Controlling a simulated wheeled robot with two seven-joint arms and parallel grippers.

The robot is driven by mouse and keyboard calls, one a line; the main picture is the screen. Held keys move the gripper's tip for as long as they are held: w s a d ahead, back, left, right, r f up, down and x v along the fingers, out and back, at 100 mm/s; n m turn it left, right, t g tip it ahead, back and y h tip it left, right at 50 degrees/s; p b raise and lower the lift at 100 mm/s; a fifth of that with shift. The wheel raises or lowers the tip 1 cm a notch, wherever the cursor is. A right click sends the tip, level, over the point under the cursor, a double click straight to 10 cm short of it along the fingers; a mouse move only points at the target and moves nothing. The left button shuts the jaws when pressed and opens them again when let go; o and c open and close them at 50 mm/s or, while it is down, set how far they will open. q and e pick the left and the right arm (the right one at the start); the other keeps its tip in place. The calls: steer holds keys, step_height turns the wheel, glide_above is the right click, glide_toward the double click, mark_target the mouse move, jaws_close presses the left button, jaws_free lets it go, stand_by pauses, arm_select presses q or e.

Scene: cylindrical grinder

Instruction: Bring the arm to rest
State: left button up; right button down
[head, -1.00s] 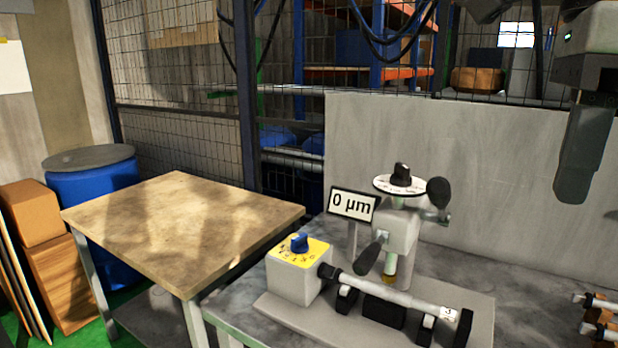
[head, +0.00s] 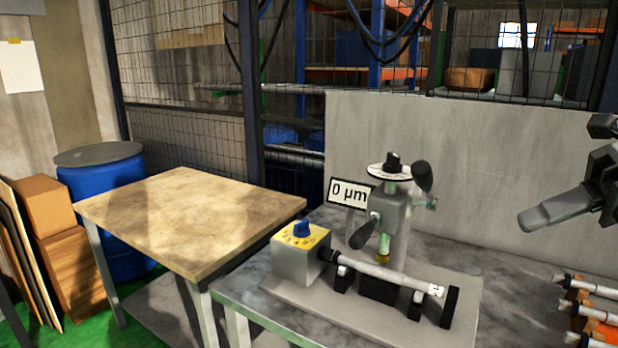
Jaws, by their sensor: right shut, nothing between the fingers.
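My right gripper (head: 545,213) is at the right side of the head view, shut and empty, with its fingers pointing left. It is in the air to the right of the cylindrical grinder (head: 390,225) and apart from it. The grinder stands on the grey metal table, with a white cylindrical workpiece (head: 385,273) lying across its supports. A sign (head: 349,193) on it reads 0 µm. A blue knob (head: 301,228) sits on its yellow-topped box. My left gripper is not in view.
Several more cylindrical parts (head: 598,314) lie at the right end of the grey table (head: 253,292). A grey panel (head: 480,160) stands behind the grinder. A bare wooden-topped table (head: 190,215) is at left, with a blue barrel (head: 105,205) and brown boxes (head: 62,265) beyond it.

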steer(key=w+d+f+m+t+y, duration=0.1)
steer(key=w+d+f+m+t, duration=0.1)
steer(key=d+f+m+t, duration=0.3)
steer(key=w+d+f+m+t+y, duration=0.1)
steer(key=f+m+t, duration=0.2)
steer(key=f+m, duration=0.4)
step_height(320, 180, down, 17)
steer(key=s+m+t+h, duration=0.3)
steer(key=m+t+h, duration=0.3)
steer(key=m, duration=0.7)
steer(key=s+a+f+m+g+h, duration=0.2)
steer(key=s+a+f+m+g, duration=0.1)
steer(key=s+a+f+m, duration=0.3)
steer(key=s+a+f+m+g+h, duration=0.2)
steer(key=s+a+f+m+g, duration=0.2)
steer(key=a+f, duration=0.7)
steer(key=s+f+m, duration=0.1)
steer(key=s+m, duration=0.1)
steer(key=m, duration=0.1)
steer(key=shift+s+f, duration=0.15)
steer(key=shift+f, duration=0.2)
